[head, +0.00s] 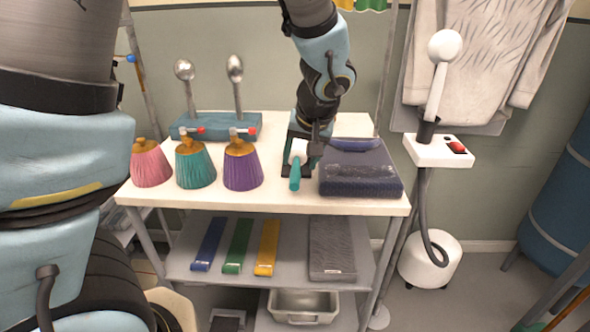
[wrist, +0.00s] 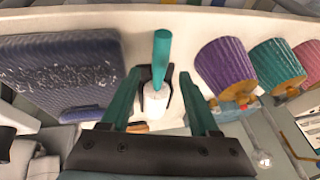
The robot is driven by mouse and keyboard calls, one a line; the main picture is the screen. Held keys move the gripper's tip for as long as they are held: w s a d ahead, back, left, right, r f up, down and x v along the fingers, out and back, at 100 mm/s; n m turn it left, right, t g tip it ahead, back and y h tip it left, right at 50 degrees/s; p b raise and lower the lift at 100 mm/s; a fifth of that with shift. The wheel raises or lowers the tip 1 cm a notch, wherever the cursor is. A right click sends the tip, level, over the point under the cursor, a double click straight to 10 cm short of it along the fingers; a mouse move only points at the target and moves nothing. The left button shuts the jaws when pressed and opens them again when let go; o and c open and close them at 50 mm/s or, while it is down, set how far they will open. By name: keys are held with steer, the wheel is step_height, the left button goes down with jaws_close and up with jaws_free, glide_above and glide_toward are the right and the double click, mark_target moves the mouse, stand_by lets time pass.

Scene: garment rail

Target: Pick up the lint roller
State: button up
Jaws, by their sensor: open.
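The lint roller has a teal handle and a white roller head. In the head view, the lint roller (head: 295,178) is at the front of the white table top, its handle pointing toward the front edge. In the wrist view, the lint roller (wrist: 161,55) lies between the fingers with its handle pointing up in the picture. A small black holder appears to sit around its white head. My gripper (wrist: 159,77) is open, with one teal finger on each side and visible gaps to the roller. In the head view, my gripper (head: 301,145) is above the roller; its fingertips are partly hidden.
A folded dark blue garment (head: 360,172) lies close on the right. A purple shaker-like cone (head: 243,170), a teal one (head: 194,166) and a pink one (head: 150,165) stand left. A blue stand (head: 218,122) with two metal knobs is behind. A steamer (head: 437,150) stands right.

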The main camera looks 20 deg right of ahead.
mark_target(296, 170)
steer(key=shift+w+d+p+x, duration=0.15)
steer(key=shift+p+x, duration=0.3)
steer(key=shift+x, duration=1)
steer(key=shift+w+d+p+x, duration=0.15)
steer(key=shift+p+x, duration=0.25)
steer(key=shift+x, duration=1.05)
steer(key=shift+a+r, duration=0.1)
steer(key=shift+r, duration=0.1)
steer(key=shift+c, duration=0.4)
jaws_close()
